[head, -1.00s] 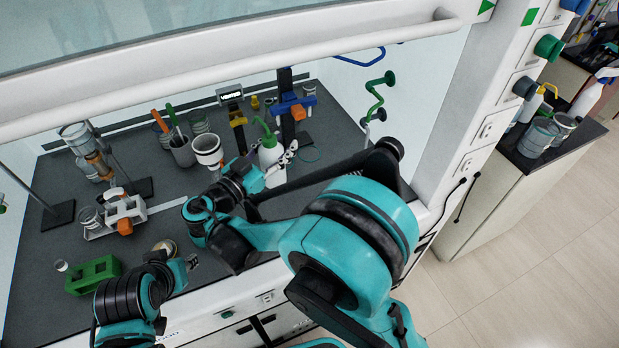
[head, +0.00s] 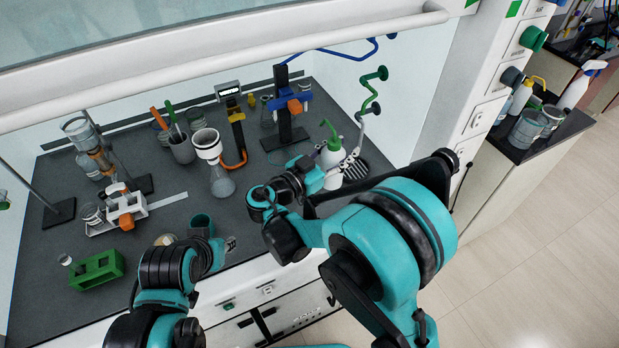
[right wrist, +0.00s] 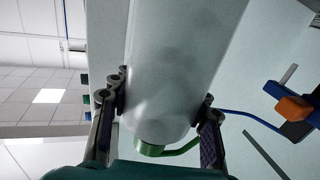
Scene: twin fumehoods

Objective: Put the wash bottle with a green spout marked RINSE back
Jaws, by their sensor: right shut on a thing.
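The white wash bottle (head: 331,160) with a green spout (head: 330,130) is at the right side of the hood worktop in the head view, roughly upright. My right gripper (head: 343,168) is shut on it. In the right wrist view the white bottle body (right wrist: 180,70) and its green cap (right wrist: 160,148) lie between the two fingers (right wrist: 160,112). No RINSE marking is readable, and I cannot tell whether the base touches the worktop. My left gripper (head: 226,246) is low at the hood's front edge, too small and partly hidden to tell its jaw state.
A dark slatted piece (head: 356,170) lies just right of the bottle. A clear flask (head: 221,182) and a stand with a blue clamp (head: 287,108) are to its left and behind. A green rack (head: 97,269) is front left.

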